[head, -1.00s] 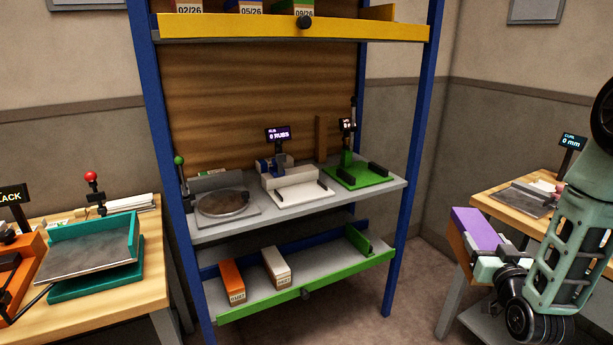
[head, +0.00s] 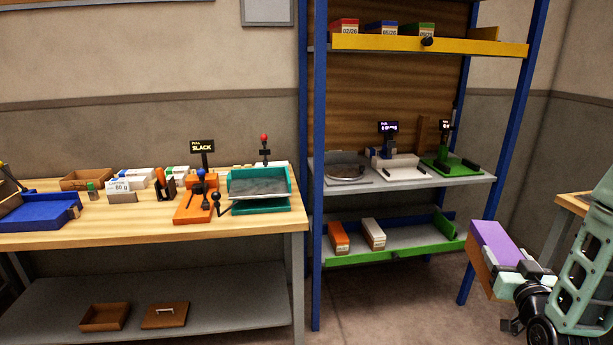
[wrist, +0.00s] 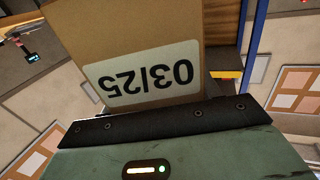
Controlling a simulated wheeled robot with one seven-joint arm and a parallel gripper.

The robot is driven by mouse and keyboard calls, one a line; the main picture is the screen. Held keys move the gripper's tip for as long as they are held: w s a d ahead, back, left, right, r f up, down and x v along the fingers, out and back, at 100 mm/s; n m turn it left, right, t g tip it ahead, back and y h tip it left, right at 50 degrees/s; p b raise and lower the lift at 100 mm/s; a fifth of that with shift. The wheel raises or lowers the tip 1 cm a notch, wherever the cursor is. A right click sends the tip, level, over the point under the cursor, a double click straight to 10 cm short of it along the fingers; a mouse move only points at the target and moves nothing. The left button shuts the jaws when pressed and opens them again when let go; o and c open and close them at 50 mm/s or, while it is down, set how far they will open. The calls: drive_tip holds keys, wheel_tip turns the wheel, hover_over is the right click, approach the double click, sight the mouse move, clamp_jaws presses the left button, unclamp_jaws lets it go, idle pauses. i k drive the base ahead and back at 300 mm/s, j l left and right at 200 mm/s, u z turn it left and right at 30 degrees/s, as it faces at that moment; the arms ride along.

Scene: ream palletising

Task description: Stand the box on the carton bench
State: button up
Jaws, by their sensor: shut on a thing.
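The box (head: 489,244) is brown cardboard with a purple top, held at the right of the head view. My gripper (head: 521,270) is shut on it and holds it in the air, in front of the shelf rack. In the wrist view the box (wrist: 140,42) fills the upper middle, its white label reading "03/25" upside down. A wooden bench (head: 130,238) with a cardboard tray and a small "80 g" sign stands at the left; I cannot tell whether it is the carton bench.
On the bench are a blue tray (head: 38,219), an orange device (head: 194,207) and a teal tray (head: 262,205). The rack's green-edged shelf (head: 405,242) holds an orange box (head: 339,238) and a white box (head: 373,234).

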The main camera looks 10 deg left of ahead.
sight(124, 220)
drive_tip(key=i+j+u, duration=0.15)
drive_tip(key=j+u, duration=0.25)
drive_tip(key=i+j+u, duration=0.15)
drive_tip(key=u, duration=0.3)
drive_tip(key=i+j+u, duration=0.2)
drive_tip(key=u, duration=0.2)
drive_tip(key=i+j, duration=0.7)
drive_tip(key=i, duration=0.25)
drive_tip(key=i+j, duration=0.35)
drive_tip(key=i, duration=0.1)
